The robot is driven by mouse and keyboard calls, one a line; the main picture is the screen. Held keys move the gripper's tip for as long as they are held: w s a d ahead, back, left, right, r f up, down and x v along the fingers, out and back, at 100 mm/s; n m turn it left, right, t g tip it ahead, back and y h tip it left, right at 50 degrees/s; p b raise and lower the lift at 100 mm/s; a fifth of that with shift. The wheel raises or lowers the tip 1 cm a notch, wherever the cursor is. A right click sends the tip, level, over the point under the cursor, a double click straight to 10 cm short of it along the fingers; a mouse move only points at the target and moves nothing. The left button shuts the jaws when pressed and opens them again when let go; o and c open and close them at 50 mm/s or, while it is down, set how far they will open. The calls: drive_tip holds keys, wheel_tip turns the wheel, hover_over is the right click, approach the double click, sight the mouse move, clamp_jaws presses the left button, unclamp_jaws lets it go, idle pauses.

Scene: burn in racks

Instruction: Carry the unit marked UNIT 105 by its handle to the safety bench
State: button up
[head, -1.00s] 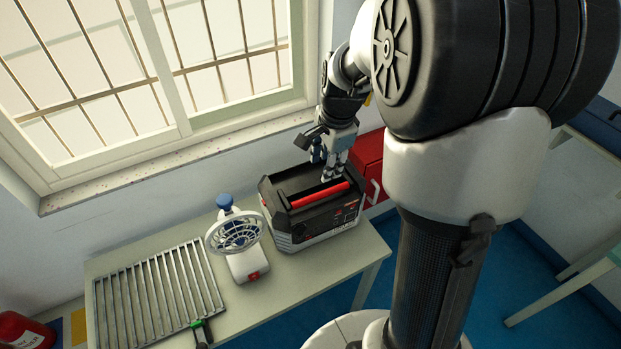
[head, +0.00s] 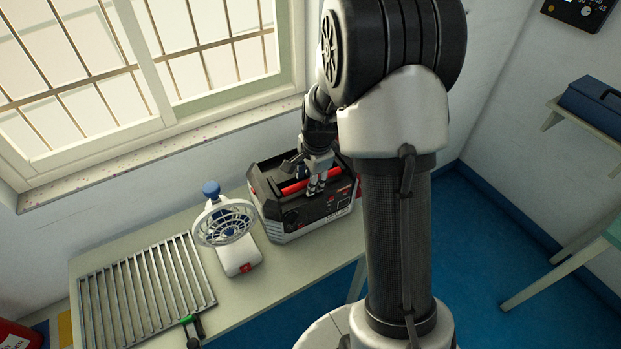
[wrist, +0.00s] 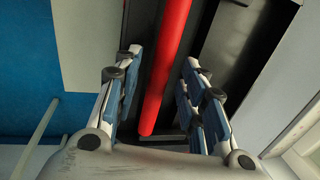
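A black and grey unit (head: 305,222) with a red bar handle (head: 297,187) along its top stands on a pale table (head: 258,290). Its front marking is too small to read, so I cannot confirm it says UNIT 105. My gripper (head: 315,183) is low over the top of the unit, at the handle. In the wrist view the red handle (wrist: 165,65) runs between the two fingers of my gripper (wrist: 160,90), with gaps visible on both sides. The gripper is open. I cannot tell which surface is the safety bench.
A small white fan (head: 226,228) with a blue knob stands just left of the unit. A metal grille (head: 147,290) and a green-and-black tool (head: 190,325) lie farther left. A blue case (head: 592,100) sits on a right shelf. Another table (head: 585,260) shows at the right edge.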

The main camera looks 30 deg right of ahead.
drive_tip(key=shift+c, duration=0.3)
clamp_jaws()
drive_tip(key=shift+r, duration=0.1)
